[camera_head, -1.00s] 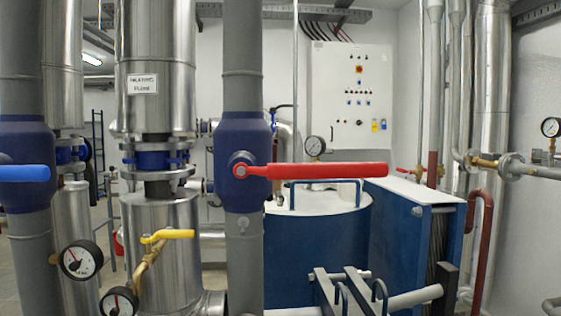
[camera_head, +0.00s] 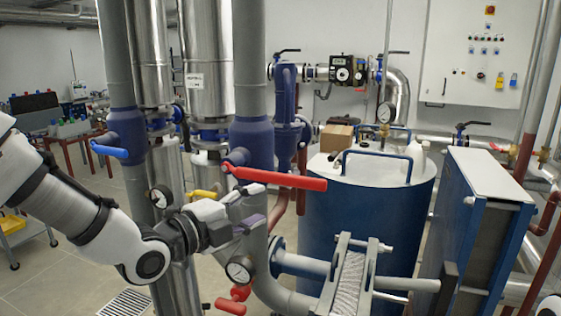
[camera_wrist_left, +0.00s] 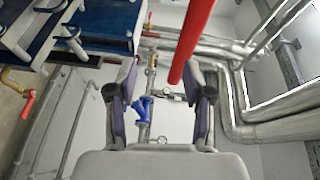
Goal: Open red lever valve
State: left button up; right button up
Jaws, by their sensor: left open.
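The red lever (camera_head: 275,178) sticks out to the right, nearly level, from a blue valve body (camera_head: 252,143) on a thick grey vertical pipe. My left gripper (camera_head: 256,205) is open and empty, just below the lever's left half in the head view. In the left wrist view, the two fingers (camera_wrist_left: 166,85) are spread apart. There the red lever (camera_wrist_left: 196,38) comes in from the top and its lower end shows between the fingers, nearer the right one. I cannot tell whether the gripper touches the lever. My right gripper is not in view.
A blue lever (camera_head: 109,151) is on the neighbouring pipe. A yellow lever (camera_head: 203,195) and a gauge (camera_head: 239,269) are close to my left wrist. A blue tank (camera_head: 368,225) and plate exchanger (camera_head: 470,220) stand behind and to the right. A lower red lever valve (camera_head: 233,300) is near the floor.

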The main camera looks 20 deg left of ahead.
aim_at(278, 180)
pick_arm(q)
jog(key=shift+m+t, duration=0.3)
jog(key=shift+m, duration=0.3)
jog(key=w+d+r+p, duration=0.1)
jog(key=w, duration=0.1)
jog(key=w+d+r+p, duration=0.1)
jog(key=w, duration=0.1)
jog(key=w+d+r+p, duration=0.1)
jog(key=w, duration=0.1)
jog(key=shift+w+d+r, duration=0.1)
jog(key=shift+w+d, duration=0.1)
jog(key=shift+w, duration=0.1)
jog(key=shift+w+p, duration=0.25)
jog(key=shift+p, duration=0.05)
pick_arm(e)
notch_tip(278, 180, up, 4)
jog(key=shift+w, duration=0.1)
pick_arm(q)
jog(key=shift+s+a, duration=0.1)
jog(key=shift+c, duration=0.3)
grip_shut()
